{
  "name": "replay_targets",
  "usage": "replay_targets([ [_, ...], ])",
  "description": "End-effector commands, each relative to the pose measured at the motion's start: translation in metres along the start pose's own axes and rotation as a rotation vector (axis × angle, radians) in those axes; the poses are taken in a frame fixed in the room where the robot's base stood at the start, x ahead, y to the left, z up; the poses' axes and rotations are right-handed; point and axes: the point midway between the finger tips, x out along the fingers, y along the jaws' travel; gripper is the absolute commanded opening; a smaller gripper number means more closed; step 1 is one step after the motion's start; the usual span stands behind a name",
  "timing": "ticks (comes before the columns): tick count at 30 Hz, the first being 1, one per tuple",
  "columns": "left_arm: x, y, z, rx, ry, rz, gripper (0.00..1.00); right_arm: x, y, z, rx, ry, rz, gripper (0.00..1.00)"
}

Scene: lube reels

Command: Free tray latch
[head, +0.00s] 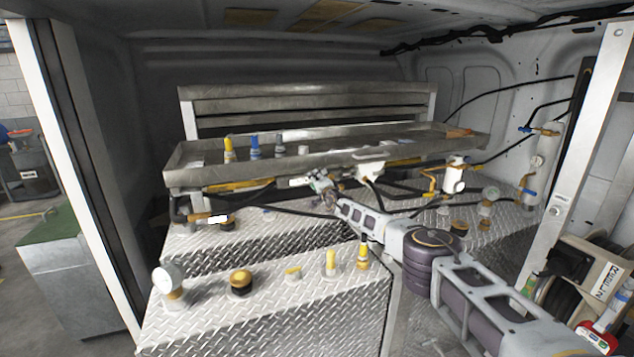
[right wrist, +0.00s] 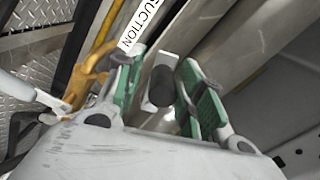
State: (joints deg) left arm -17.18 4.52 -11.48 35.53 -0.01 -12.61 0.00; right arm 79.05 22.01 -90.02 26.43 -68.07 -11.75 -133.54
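The long grey metal tray (head: 350,153) spans the back of the van above the checker-plate boxes. My right gripper (head: 322,183) reaches in from the lower right to just below the tray's front edge. In the right wrist view its green-padded fingers (right wrist: 165,92) are apart. A dark rounded end on a light stem (right wrist: 160,86), possibly the tray latch, shows between them, with gaps on both sides. In the head view the gripper covers this spot. My left gripper is not in view.
Yellow and blue bottles (head: 254,146) stand on the tray. A pipe labelled SUCTION (right wrist: 139,27) and a yellow fitting (right wrist: 87,78) lie close beside my right gripper. Black hoses, a gauge (head: 169,279) and several fittings crowd the checker-plate tops. A hose reel (head: 571,262) stands at the right.

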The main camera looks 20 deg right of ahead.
Motion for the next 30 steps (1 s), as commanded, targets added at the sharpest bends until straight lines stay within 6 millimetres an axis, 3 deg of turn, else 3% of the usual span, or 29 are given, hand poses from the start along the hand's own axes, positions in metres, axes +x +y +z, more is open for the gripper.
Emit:
replay_targets([
  [17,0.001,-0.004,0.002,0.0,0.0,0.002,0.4,0.0,-0.005,-0.002,0.001,0.001,-0.002,0.44],
  [30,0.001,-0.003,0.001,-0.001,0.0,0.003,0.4,0.001,-0.025,-0.01,0.002,0.0,-0.003,0.44],
])
